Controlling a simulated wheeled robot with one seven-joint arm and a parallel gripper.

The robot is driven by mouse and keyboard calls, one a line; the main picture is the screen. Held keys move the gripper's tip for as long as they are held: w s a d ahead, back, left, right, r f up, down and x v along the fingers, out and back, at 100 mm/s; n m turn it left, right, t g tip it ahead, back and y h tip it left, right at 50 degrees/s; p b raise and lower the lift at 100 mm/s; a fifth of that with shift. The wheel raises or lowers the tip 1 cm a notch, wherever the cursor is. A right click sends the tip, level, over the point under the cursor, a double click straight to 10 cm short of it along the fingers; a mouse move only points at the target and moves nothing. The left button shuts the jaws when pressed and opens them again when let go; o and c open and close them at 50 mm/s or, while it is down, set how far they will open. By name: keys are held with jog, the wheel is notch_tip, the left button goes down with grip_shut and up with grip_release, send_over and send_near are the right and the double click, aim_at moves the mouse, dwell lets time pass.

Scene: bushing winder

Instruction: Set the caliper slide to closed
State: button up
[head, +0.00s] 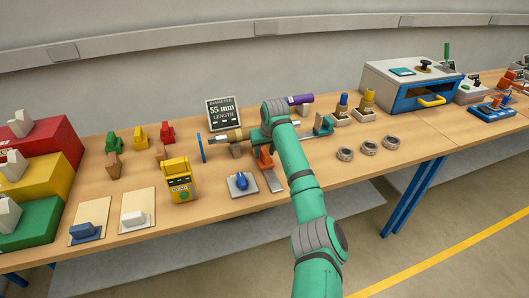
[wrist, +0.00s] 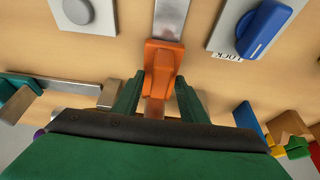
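The caliper lies on the wooden bench as a flat grey metal bar (head: 273,194) with an orange slide (head: 265,159) near its far end. In the wrist view the bar (wrist: 171,16) runs down from the top edge and the orange slide (wrist: 162,62) sits at the centre. My gripper (wrist: 157,88) has its two green fingers apart, one on each side of the slide's lower part, with gaps visible. I cannot tell whether either finger touches it. In the head view my arm hides much of the gripper.
A blue knob on a plate (head: 242,183) lies left of the caliper; it shows in the wrist view (wrist: 262,28) beside a LOCK label. Grey rings (head: 345,154) lie to the right. The winder's shaft (head: 221,139) and the sign (head: 221,112) stand behind.

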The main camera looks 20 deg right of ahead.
jog(key=v, duration=1)
jog(key=shift+r, duration=0.25)
